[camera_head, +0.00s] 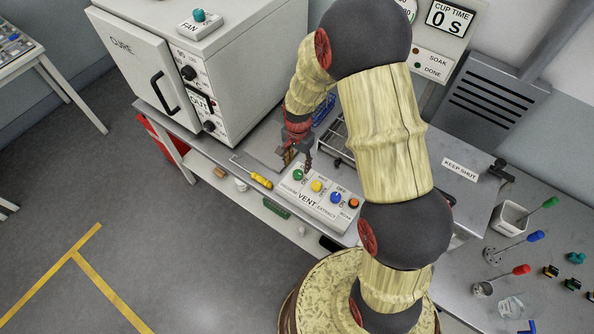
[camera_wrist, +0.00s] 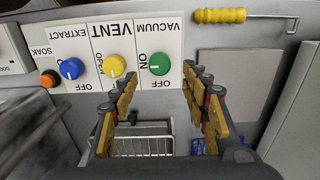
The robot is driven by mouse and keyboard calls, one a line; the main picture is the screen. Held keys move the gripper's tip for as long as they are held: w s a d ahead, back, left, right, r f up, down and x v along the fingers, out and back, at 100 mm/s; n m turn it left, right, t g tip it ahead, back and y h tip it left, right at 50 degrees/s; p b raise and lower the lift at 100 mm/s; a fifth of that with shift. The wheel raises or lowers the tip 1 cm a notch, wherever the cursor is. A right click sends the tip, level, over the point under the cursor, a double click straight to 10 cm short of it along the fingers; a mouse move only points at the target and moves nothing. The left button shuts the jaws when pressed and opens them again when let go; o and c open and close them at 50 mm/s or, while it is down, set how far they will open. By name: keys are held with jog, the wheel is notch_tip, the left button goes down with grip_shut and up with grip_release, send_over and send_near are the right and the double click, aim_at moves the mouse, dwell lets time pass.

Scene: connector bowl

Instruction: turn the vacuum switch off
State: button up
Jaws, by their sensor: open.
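The vacuum switch is a green knob (camera_wrist: 160,64) on a white plate marked VACUUM, with ON at its left and OFF below it in the wrist view. A pale mark on the knob seems to point left, toward ON. In the head view the green knob (camera_head: 298,175) is at the left end of the switch panel (camera_head: 318,204). My gripper (camera_wrist: 160,74) is open, its fingers either side of the knob in the picture; whether they touch it I cannot tell. In the head view my gripper (camera_head: 297,160) is just above the panel's left end.
Beside the green knob are a yellow VENT knob (camera_wrist: 114,66), a blue EXTRACT knob (camera_wrist: 71,68) and an orange SOAK button (camera_wrist: 49,78). A yellow-handled hook (camera_wrist: 220,16) lies close by. A wire rack (camera_wrist: 143,142) is behind the panel. The oven (camera_head: 205,60) stands at the left.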

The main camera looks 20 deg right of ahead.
aim_at(298, 173)
notch_tip(298, 173, down, 6)
jog(key=shift+r, duration=0.15)
jog(key=shift+c, duration=1.3)
jog(key=c, duration=0.9)
